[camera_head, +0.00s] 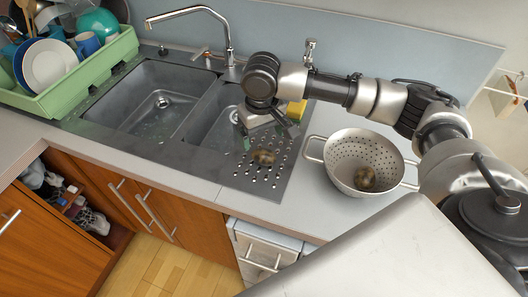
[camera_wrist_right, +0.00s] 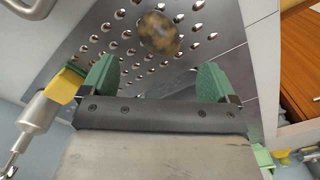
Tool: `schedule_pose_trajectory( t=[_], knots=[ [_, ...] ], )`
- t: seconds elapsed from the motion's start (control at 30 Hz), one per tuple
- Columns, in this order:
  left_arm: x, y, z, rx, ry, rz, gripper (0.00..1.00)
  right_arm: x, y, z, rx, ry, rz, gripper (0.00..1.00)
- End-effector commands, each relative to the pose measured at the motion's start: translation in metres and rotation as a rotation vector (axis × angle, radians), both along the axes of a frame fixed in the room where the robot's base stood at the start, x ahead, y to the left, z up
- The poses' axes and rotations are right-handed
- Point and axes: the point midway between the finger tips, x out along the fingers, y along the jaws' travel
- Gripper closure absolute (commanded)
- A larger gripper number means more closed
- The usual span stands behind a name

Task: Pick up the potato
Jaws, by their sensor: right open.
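A brown potato (camera_head: 263,157) lies on the perforated metal drainboard (camera_head: 243,174) beside the sink; it also shows in the right wrist view (camera_wrist_right: 158,33). A second potato (camera_head: 365,178) lies inside the metal colander (camera_head: 329,168) to the right. My right gripper (camera_head: 266,140) hangs just above and behind the drainboard potato. In the wrist view its two green fingertips (camera_wrist_right: 155,82) are spread wide with nothing between them, and the potato is beyond them, apart from both. My left gripper is not in either view.
A two-basin sink (camera_head: 150,100) with a tall faucet (camera_head: 229,45) lies to the left. A green dish rack (camera_head: 85,75) with plates and cups stands at the far left. A yellow sponge (camera_head: 297,110) is close behind my right gripper. The counter in front is clear.

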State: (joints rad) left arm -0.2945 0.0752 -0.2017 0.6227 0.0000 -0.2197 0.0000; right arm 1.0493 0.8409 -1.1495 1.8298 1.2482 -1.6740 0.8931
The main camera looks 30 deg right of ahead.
Motion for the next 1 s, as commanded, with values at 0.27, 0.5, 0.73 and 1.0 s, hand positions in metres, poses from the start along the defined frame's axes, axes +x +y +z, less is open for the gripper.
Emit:
schedule_pose_trajectory(
  t=[0.27,0.5,0.73,1.0],
  knots=[
    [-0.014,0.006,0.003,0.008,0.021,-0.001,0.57,-0.001,0.0,-0.025,0.0,0.0,0.002,0.11],
    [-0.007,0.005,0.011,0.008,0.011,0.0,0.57,-0.006,-0.002,-0.06,0.0,0.0,0.003,0.11],
    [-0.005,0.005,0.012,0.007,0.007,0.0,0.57,-0.006,-0.001,-0.072,0.001,-0.004,0.005,0.11],
    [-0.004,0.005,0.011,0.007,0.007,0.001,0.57,-0.006,-0.001,-0.072,0.001,-0.004,0.005,0.31]
  ],
)
